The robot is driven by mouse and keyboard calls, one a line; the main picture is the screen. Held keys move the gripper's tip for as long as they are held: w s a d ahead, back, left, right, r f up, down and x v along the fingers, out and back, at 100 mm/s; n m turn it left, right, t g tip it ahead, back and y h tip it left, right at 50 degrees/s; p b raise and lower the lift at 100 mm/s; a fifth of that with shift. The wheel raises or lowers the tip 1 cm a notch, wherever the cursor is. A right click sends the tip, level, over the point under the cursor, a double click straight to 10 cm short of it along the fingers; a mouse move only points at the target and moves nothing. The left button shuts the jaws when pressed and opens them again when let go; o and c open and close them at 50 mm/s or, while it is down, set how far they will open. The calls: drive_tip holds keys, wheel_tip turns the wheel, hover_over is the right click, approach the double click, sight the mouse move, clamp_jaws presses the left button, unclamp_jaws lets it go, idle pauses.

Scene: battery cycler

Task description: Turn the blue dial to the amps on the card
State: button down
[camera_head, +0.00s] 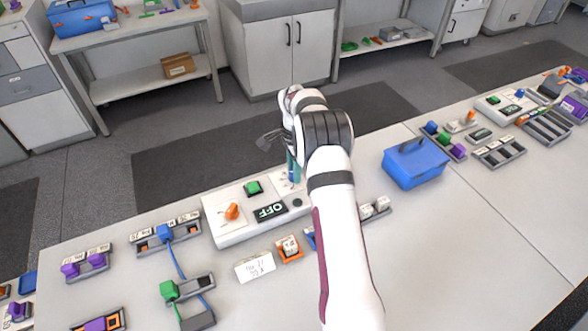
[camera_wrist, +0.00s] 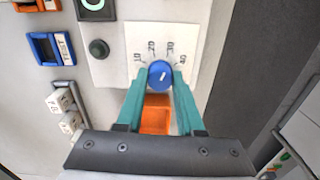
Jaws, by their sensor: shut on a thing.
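The blue dial (camera_wrist: 160,74) sits on a white plate (camera_wrist: 186,35) with the marks 10, 20, 30 and 40 around its far side. Its white pointer line slants up and slightly right in the wrist view, roughly toward 30; the exact setting is hard to tell. My gripper (camera_wrist: 160,76) has its teal fingers closed on both sides of the dial.
The panel also carries an orange knob (camera_head: 232,211), a green button (camera_head: 253,187) and a display reading OFF (camera_head: 270,211). A small orange holder (camera_head: 289,249) stands right of the card. A blue toolbox (camera_head: 416,165) stands to the right. Battery racks sit at left.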

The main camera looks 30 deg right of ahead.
drive_tip(key=c, duration=0.5)
unclamp_jaws()
drive_tip(key=shift+c, duration=0.2)
wheel_tip(320, 180, up, 16)
drive_tip(key=shift+f, duration=0.1)
